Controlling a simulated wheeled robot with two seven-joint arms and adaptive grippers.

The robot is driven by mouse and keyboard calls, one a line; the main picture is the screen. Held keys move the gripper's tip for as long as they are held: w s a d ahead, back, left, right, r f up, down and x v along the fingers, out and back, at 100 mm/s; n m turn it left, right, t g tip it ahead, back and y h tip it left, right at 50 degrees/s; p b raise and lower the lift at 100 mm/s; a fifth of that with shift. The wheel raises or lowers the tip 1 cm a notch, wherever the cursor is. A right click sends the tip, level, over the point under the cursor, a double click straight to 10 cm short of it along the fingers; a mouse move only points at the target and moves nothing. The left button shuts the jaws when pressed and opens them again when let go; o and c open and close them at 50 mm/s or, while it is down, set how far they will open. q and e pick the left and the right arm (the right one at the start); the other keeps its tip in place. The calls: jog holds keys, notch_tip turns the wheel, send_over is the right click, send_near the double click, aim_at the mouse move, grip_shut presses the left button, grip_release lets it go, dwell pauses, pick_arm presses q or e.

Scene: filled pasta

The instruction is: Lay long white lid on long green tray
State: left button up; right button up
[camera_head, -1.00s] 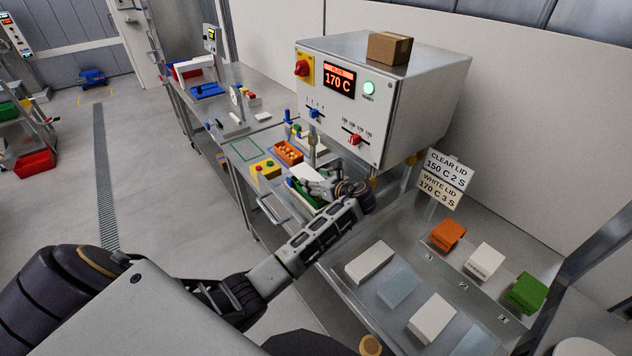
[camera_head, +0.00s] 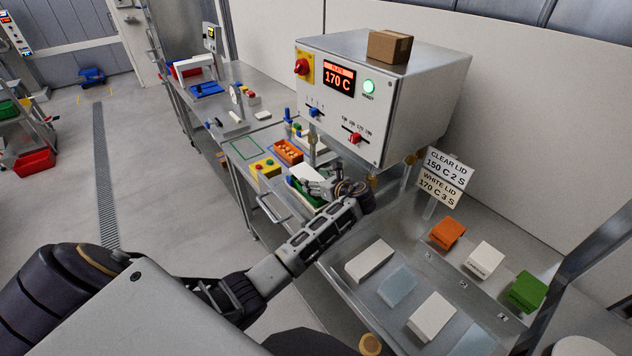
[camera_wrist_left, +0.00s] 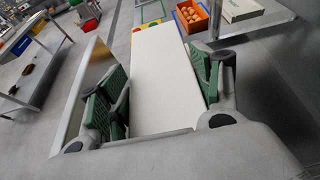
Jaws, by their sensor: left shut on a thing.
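The long white lid (camera_head: 306,173) is held in my left gripper (camera_head: 322,187), over the work table under the heater box. In the left wrist view the lid (camera_wrist_left: 165,75) is a flat white strip reaching forward between the two green-padded fingers (camera_wrist_left: 160,100). The long green tray (camera_head: 296,190) shows as a green edge beside and below the lid and fingers. The rest of the tray is hidden by the lid and hand. I cannot tell whether the lid touches the tray. My right gripper is not in view.
An orange bin with orange filled pieces (camera_head: 288,151) and a yellow button box (camera_head: 265,168) stand close by. The heater box (camera_head: 385,85), reading 170 C, overhangs the table. White, clear and coloured lids or boxes lie on the right shelf, including a white block (camera_head: 370,261).

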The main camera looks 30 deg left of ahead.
pick_arm(q)
jog(key=shift+f, duration=0.65)
dwell(0.3)
jog(key=o, duration=0.9)
jog(key=shift+d+r, duration=0.1)
jog(key=shift+d, duration=0.05)
jog(key=v, duration=1.1)
jog(key=shift+s+d, duration=0.2)
jog(key=shift+d, duration=0.1)
dwell(0.7)
